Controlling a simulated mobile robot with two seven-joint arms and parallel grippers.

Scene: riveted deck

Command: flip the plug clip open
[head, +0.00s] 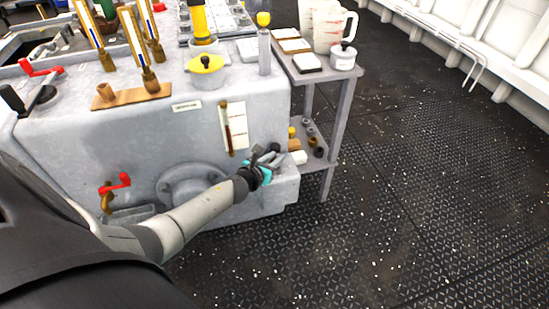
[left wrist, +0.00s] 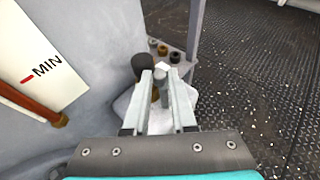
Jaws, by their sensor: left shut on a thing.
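My left gripper (head: 268,157) is low at the right end of the grey machine casing, beside a small ledge. In the left wrist view its two pale fingers (left wrist: 161,80) point away from the camera, shut on a small grey upright piece (left wrist: 161,76), which I take to be the plug clip. A dark round knob (left wrist: 143,66) stands just left of the fingers, with a bit of brown below, perhaps the plug. It also shows in the head view (head: 275,147). The fingers hide much of the clip, so I cannot tell its angle. My right gripper is not in view.
A sight gauge marked MIN (left wrist: 40,62) is on the casing left of the gripper. A grey stand (head: 338,110) with jugs and small fittings is close on the right. A red-handled valve (head: 117,186) is at left. Open deck (head: 420,200) lies right.

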